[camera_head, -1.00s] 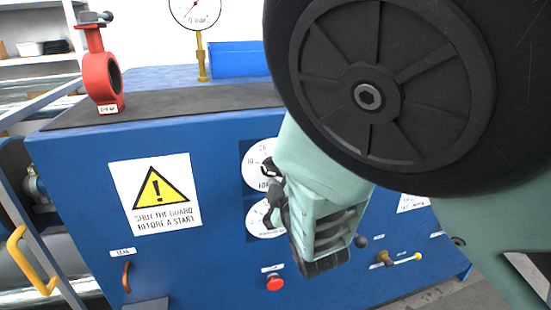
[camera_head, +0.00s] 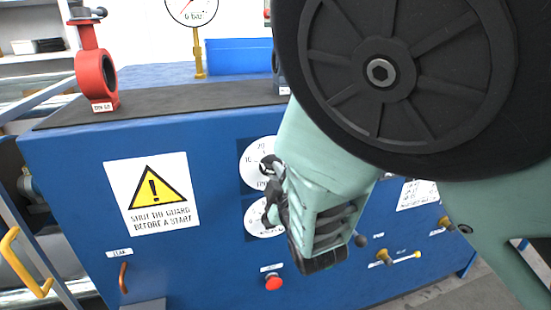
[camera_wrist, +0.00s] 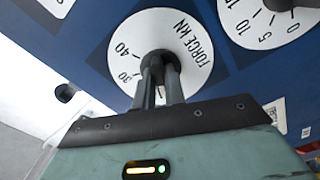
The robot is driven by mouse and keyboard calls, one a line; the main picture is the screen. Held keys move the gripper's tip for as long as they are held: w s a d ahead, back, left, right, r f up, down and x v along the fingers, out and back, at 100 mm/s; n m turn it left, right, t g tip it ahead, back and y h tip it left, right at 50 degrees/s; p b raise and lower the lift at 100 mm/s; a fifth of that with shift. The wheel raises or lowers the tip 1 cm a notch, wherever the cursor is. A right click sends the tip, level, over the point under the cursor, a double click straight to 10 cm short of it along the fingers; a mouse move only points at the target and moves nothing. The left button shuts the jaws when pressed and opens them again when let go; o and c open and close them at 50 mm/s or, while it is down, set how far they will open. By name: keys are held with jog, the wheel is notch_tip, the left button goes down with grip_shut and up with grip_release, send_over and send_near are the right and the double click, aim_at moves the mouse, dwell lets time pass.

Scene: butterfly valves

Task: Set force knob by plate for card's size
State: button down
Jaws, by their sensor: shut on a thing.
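The force dial (camera_wrist: 190,40) is a white disc marked FORCE kN, with 30 and 40 readable in the wrist view. My gripper (camera_wrist: 162,75) is shut on the black force knob (camera_wrist: 152,60) at its centre, and the fingers hide the knob's pointer. In the head view the dial (camera_head: 256,152) is the upper one on the blue panel, partly behind my gripper (camera_head: 270,172). A red butterfly valve (camera_head: 90,72) stands upright on the bench top with a small white card (camera_head: 103,107) at its foot; its size is too small to read surely. A white printed plate (camera_head: 418,195) is partly hidden by my arm.
A second dial (camera_head: 257,222) sits just below; it shows 0 to 15 in the wrist view (camera_wrist: 262,35). A pressure gauge (camera_head: 192,10) stands behind.

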jog(key=shift+a+f+m+b, duration=0.1)
jog(key=shift+a+m+b, duration=0.05)
jog(key=shift+m+b, duration=3.75)
jog(key=shift+a+f+m+b, duration=0.1)
jog(key=shift+m+b, duration=2.95)
jog(key=shift+m, duration=1.65)
jog(key=shift+s, duration=0.1)
jog(key=c, duration=1.5)
grip_release()
jog(key=shift+r, duration=0.1)
jog(key=shift+o, duration=0.2)
